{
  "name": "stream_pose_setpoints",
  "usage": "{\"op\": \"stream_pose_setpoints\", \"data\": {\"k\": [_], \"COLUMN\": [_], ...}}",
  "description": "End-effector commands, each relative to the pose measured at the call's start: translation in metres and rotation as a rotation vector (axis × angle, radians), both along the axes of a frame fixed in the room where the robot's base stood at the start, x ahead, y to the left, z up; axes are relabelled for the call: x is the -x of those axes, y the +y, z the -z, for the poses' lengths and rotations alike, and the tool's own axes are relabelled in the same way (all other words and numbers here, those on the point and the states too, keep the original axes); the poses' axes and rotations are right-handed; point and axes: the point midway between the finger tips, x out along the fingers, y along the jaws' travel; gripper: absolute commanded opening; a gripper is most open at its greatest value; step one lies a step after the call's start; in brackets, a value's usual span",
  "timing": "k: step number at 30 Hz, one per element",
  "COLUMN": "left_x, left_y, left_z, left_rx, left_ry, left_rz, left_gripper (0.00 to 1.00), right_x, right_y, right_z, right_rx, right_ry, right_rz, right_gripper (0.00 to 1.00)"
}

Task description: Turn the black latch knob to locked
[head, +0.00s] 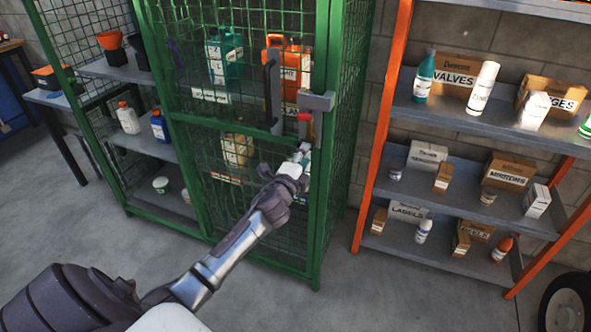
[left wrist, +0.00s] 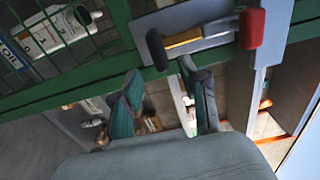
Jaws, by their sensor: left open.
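The black latch knob (left wrist: 157,48) shows in the left wrist view at the end of a bar with a yellow strip, on the grey latch plate (left wrist: 200,18) of the green mesh cage door. A red grip (left wrist: 251,28) sits at the right of the plate; it also shows in the head view (head: 304,117). I cannot make out the black knob in the head view. My left gripper (head: 302,152) is just below the latch. In the left wrist view its two fingers (left wrist: 160,72) are apart and empty, with the knob just beyond their tips. My right gripper is out of view.
The green cage (head: 316,215) holds jugs and bottles behind its mesh. A dark vertical door handle (head: 272,90) stands left of the latch. An orange-framed shelf (head: 380,130) with boxes and bottles stands at the right. Grey floor (head: 400,290) is clear in front.

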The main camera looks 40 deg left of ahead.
Motion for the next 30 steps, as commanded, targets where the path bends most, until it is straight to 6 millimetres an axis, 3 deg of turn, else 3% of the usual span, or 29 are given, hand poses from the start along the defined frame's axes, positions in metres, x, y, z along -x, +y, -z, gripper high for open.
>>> {"op": "stream_pose_setpoints", "data": {"k": [6, 12, 30], "left_x": [0.046, 0.07, 0.075], "left_y": [-0.011, -0.017, -0.018], "left_z": [0.001, 0.001, 0.0], "left_rx": [0.001, 0.0, 0.0], "left_ry": [0.003, 0.002, 0.001], "left_rz": [0.001, 0.0, 0.0], "left_gripper": [0.44, 0.44, 0.44], "right_x": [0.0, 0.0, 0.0], "right_y": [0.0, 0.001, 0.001], "right_z": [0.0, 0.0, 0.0], "right_rx": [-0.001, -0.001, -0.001], "right_ry": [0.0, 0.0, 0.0], "right_rz": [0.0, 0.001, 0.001], "right_gripper": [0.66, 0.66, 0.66]}}
